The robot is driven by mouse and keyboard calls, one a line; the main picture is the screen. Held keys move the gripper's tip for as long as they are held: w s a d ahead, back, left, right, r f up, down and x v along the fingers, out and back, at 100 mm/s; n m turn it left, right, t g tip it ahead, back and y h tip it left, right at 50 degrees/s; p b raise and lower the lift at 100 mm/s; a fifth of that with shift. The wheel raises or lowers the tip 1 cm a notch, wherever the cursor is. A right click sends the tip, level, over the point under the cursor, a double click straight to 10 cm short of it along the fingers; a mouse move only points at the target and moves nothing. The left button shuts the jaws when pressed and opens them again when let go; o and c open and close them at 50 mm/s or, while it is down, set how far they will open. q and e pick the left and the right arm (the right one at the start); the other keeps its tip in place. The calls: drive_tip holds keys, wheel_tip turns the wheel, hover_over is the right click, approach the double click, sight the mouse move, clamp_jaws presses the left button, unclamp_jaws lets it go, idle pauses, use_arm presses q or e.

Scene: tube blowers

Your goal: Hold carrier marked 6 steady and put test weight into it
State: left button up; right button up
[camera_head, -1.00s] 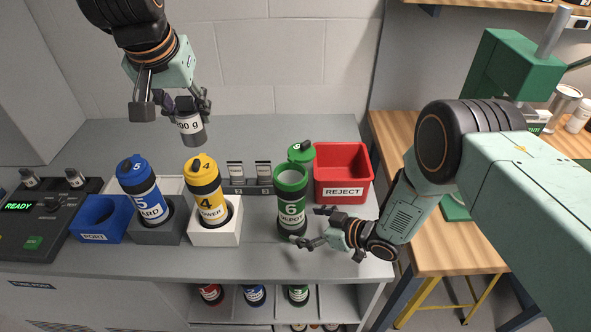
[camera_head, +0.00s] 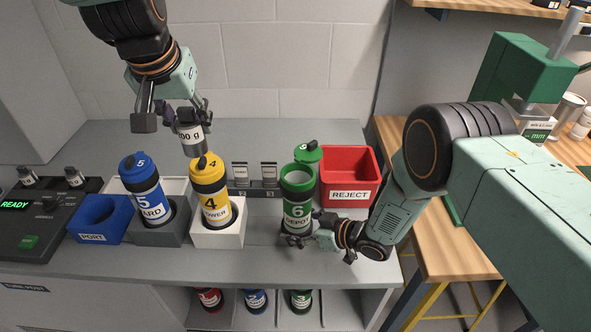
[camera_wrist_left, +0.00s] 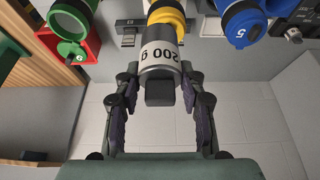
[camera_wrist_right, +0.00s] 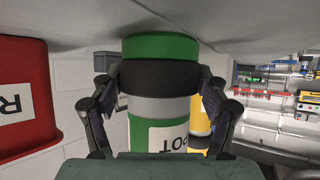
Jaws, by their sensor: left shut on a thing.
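The carrier marked 6 (camera_head: 297,208) is green, black and grey, stands upright on the bench and is open at the top. Its green cap (camera_head: 308,152) shows just behind the mouth. My right gripper (camera_head: 305,238) is low at the carrier, its fingers on both sides of the black band near the green base (camera_wrist_right: 160,47); whether they press on it is unclear. My left gripper (camera_head: 185,115) is shut on the test weight (camera_head: 190,133), a grey cylinder marked 200 g in the left wrist view (camera_wrist_left: 160,57). It is held above and behind the yellow carrier, left of carrier 6.
Yellow carrier 4 (camera_head: 209,183) stands in a white holder and blue carrier 5 (camera_head: 141,183) in a grey one, left of carrier 6. A red REJECT bin (camera_head: 349,195) stands close behind right.

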use_arm(q)
drive_tip(key=shift+w+d, duration=0.2)
drive_tip(key=shift+d, duration=0.5)
use_arm(e)
drive_tip(key=shift+w+d+f, duration=0.1)
drive_tip(key=shift+d+f, duration=0.05)
drive_tip(key=shift+d, duration=0.35)
drive_tip(key=shift+c, duration=1.4)
use_arm(q)
drive_tip(key=m, duration=0.2)
use_arm(e)
drive_tip(key=shift+s+a, duration=0.2)
drive_tip(key=shift+a, duration=0.1)
use_arm(q)
drive_tip(key=m+g+h, duration=0.4)
drive_tip(key=m+g, duration=0.3)
drive_tip(key=m, duration=1.5)
hover_over(302, 160)
drive_tip(key=s+a, duration=0.2)
drive_tip(key=s, duration=0.1)
wheel_tip(302, 160, down, 3)
use_arm(e)
drive_tip(key=shift+w+d, duration=0.1)
drive_tip(key=shift+d, duration=0.05)
use_arm(q)
drive_tip(key=d+m, duration=0.2)
drive_tip(key=m, duration=0.1)
drive_tip(key=shift+g+y, duration=0.4)
drive_tip(key=shift+s+f, duration=0.2)
drive_tip(key=shift+f, duration=2.25)
